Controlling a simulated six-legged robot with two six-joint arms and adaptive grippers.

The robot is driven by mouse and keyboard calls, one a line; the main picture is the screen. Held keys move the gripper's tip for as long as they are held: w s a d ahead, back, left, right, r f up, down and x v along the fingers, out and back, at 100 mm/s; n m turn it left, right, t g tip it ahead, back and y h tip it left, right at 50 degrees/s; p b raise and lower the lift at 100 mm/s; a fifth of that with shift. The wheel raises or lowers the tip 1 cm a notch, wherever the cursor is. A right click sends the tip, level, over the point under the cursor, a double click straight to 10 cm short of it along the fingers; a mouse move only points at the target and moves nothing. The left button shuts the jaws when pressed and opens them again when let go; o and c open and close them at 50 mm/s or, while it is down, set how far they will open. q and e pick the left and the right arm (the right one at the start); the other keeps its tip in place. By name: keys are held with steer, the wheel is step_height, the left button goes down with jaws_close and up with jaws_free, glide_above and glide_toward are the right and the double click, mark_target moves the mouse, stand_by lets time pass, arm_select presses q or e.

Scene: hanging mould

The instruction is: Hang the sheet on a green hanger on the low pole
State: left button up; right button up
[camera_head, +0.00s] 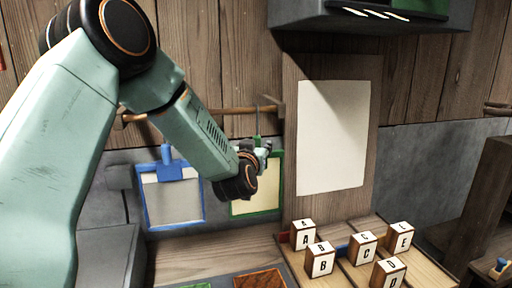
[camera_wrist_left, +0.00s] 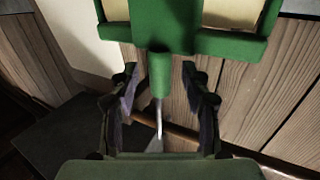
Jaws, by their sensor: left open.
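The green hanger (camera_head: 282,180) frames a cream sheet (camera_head: 268,192) and hangs upright beneath the low pole (camera_head: 222,111). Its thin metal hook rises to the pole in the head view; whether it bears fully on the pole is hard to tell. My left gripper (camera_head: 265,149) is in front of the hanger's upper part and hides some of it. In the left wrist view, the open gripper (camera_wrist_left: 160,100) has one finger on each side of the green stem (camera_wrist_left: 159,75), with gaps between. The hook (camera_wrist_left: 159,118) reaches toward the pole (camera_wrist_left: 182,134). My right gripper is out of view.
A blue hanger (camera_head: 148,205) with a pale sheet hangs left of the green one. A board with a blank white panel (camera_head: 333,135) stands to the right. Several lettered blocks (camera_head: 320,260) stand on the bench below. A dark hood (camera_head: 375,18) overhangs above.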

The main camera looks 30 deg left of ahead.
arm_select(q)
steer(key=shift+w+f, duration=0.1)
steer(key=v, duration=1.2)
steer(key=s+d+f+m+g+h, duration=0.2)
steer(key=s+d+f+g+h, duration=0.15)
steer(key=f, duration=0.95)
steer(key=s+d+f+m+g+h, duration=0.1)
steer(key=s+d+f+g+h, duration=0.3)
steer(key=f, duration=0.8)
steer(key=s+d+f+g, duration=0.25)
steer(key=s+f, duration=0.25)
steer(key=s, duration=0.4)
steer(key=s+d+f+m+g, duration=0.1)
steer(key=s+d+f+g, duration=0.15)
steer(key=s+f, duration=0.5)
steer(key=s+d+f+g, duration=0.1)
steer(key=s+f+g, duration=0.25)
steer(key=s, duration=0.75)
step_height(320, 180, down, 12)
steer(key=b, duration=1.2)
steer(key=shift+w+y, duration=0.25)
steer(key=shift+y, duration=0.1)
